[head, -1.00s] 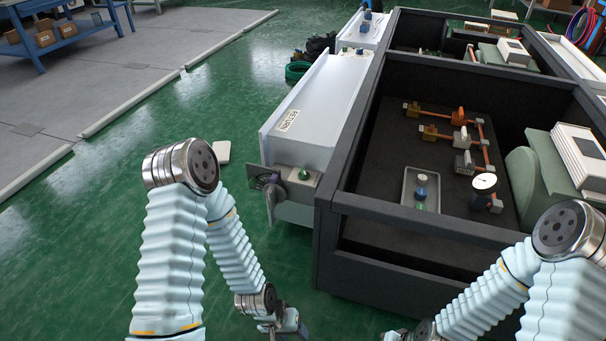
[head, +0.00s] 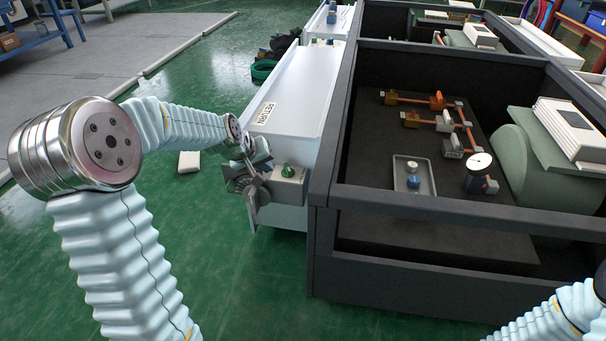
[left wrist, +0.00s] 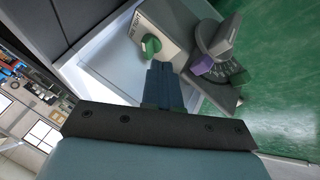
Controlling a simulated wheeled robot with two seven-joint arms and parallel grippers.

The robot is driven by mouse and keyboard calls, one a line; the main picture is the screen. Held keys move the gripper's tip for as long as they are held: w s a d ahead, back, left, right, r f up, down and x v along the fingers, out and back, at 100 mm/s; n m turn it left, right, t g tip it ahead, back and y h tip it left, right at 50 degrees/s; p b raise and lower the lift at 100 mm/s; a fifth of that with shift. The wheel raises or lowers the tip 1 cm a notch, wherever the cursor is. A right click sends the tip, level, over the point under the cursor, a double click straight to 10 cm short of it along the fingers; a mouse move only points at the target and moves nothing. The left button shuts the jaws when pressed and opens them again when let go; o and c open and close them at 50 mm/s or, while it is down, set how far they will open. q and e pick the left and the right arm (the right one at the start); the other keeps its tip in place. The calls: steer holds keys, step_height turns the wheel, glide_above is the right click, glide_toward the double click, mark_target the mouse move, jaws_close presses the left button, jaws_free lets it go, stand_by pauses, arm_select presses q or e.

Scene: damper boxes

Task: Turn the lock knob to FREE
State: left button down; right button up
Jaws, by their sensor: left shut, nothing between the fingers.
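A green knob (head: 288,171) sits on a grey box (head: 297,179) at the near end of the white duct in the head view. The knob also shows in the left wrist view (left wrist: 151,46), turned at a slant. Beside the box is a dark fan-shaped plate with a grey handle (head: 247,189); in the left wrist view this plate (left wrist: 220,62) has a purple patch. My left gripper (head: 260,158) is shut and empty, close to the box. In the left wrist view its fingertips (left wrist: 161,68) point at the area just below the green knob, between knob and plate. My right gripper is out of view.
The white duct (head: 295,95) carries a RETURN label. A dark-framed bin (head: 420,210) stands right of it, holding a tray, a gauge (head: 480,162) and several valves. Green floor (head: 215,240) lies open to the left. A pale block (head: 189,161) lies on it.

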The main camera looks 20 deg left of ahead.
mark_target(284, 174)
arm_select(q)
steer(key=x, duration=0.3)
steer(key=b+x, duration=0.1)
steer(key=x, duration=0.5)
steer(key=shift+w+a+r, duration=0.15)
steer(key=shift+w, duration=0.3)
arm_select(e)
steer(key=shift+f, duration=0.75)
arm_select(q)
steer(key=shift+n, duration=0.4)
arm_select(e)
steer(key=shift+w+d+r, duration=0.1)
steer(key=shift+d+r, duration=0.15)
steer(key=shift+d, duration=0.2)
